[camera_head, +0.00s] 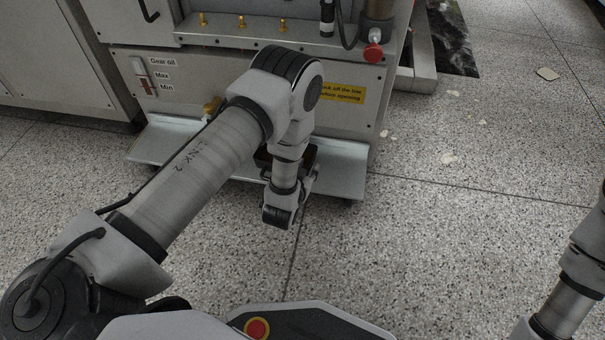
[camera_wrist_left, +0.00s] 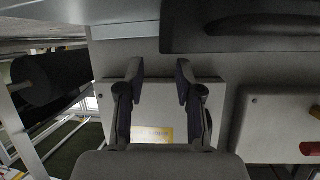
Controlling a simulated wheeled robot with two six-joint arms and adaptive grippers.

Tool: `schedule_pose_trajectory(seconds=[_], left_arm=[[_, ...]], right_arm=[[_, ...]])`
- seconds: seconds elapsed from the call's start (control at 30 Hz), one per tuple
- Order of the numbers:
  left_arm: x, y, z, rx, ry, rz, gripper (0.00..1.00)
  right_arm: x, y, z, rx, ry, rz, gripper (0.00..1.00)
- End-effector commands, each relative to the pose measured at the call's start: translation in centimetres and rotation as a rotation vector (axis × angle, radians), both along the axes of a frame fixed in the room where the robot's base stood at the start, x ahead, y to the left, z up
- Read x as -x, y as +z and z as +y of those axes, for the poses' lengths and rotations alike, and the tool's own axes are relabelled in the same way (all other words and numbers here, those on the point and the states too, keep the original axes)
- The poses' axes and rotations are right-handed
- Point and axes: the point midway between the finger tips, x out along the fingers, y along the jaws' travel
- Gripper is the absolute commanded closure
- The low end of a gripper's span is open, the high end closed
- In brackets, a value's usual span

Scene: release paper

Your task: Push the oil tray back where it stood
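The oil tray (camera_head: 343,172) is a light grey, flat tray low at the front of the machine. Its left part (camera_head: 160,145) and right end stick out past the front panel, just above the floor. My left arm and wrist hide its middle. My left gripper is in front of the tray's middle in the head view, its fingers not clear there. In the left wrist view my left gripper (camera_wrist_left: 160,73) has two dark fingers apart, with nothing seen between them but a grey surface. I cannot tell whether it touches the tray. My right gripper is out of view.

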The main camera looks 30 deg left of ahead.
Motion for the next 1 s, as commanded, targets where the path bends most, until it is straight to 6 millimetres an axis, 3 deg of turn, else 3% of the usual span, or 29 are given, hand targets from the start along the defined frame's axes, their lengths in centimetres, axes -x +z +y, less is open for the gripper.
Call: schedule_pose_trajectory(seconds=[0.1,0.3,0.83,0.93,1.0], left_arm=[[2.4,0.9,-0.3,-0.001,-0.001,0.003,0.65],[4.4,1.8,-0.6,0.000,-0.001,0.001,0.65],[4.5,1.9,-0.6,0.000,0.000,0.000,0.65],[4.4,3.5,-0.5,0.000,0.003,-0.002,0.65],[4.4,5.9,0.1,0.002,0.017,-0.003,0.65]], right_arm=[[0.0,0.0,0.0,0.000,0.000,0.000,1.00],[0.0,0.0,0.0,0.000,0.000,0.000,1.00],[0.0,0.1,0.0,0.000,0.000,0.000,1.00],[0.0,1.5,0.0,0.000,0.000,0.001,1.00],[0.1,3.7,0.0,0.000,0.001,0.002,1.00]])
